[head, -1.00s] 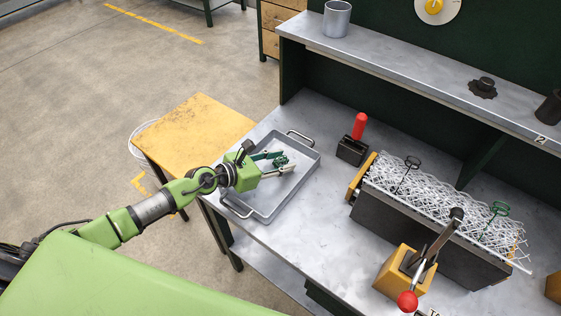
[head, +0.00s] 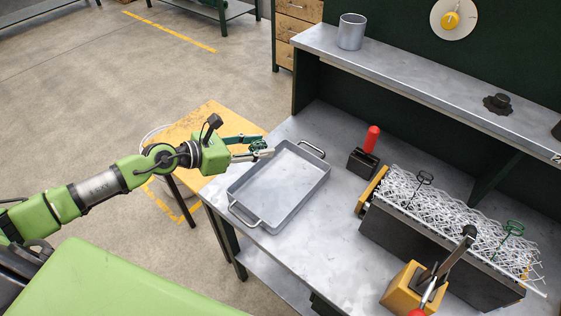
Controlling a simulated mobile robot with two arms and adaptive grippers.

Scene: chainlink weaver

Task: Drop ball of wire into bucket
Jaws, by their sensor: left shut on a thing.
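My left gripper (head: 256,147) is shut on a small dark green ball of wire (head: 258,145). It holds the ball in the air near the wooden table's right corner and the upper left edge of the grey tray (head: 235,187). The fingers partly hide the ball. A pale round rim (head: 148,139), which looks like the bucket, shows on the floor at the left. The wooden table and my arm hide most of it. My right gripper is not in view.
The tray is empty on the metal bench (head: 345,235). A yellow-topped wooden table (head: 190,122) stands left of the bench. A red-handled tool (head: 372,140) and a wire-mesh fixture (head: 440,212) stand to the right. A grey cup (head: 351,36) is on the shelf.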

